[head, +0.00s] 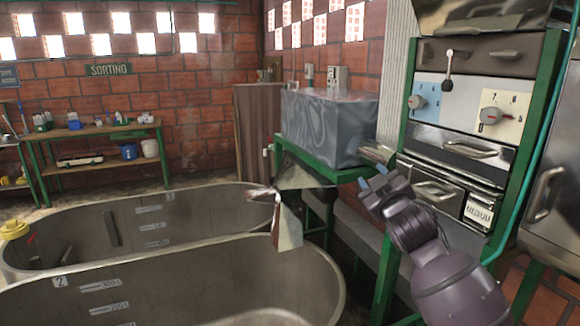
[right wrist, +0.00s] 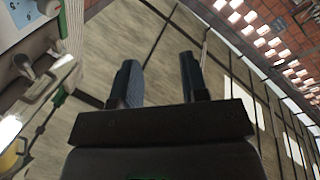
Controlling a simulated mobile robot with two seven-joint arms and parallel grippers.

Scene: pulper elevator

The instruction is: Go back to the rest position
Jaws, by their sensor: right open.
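My right gripper (head: 374,177) is at the right of the head view, raised in front of the machine in a green frame. Its fingers point up and to the left. In the right wrist view the gripper (right wrist: 160,76) has its two dark fingers apart, with nothing between them. The ceiling shows beyond the fingers. My left gripper is not in the head view.
Close behind the gripper are a metal drawer handle (head: 438,190) and a grey box (head: 330,128) on a green stand. A wooden workbench (head: 100,133) stands at the far wall.

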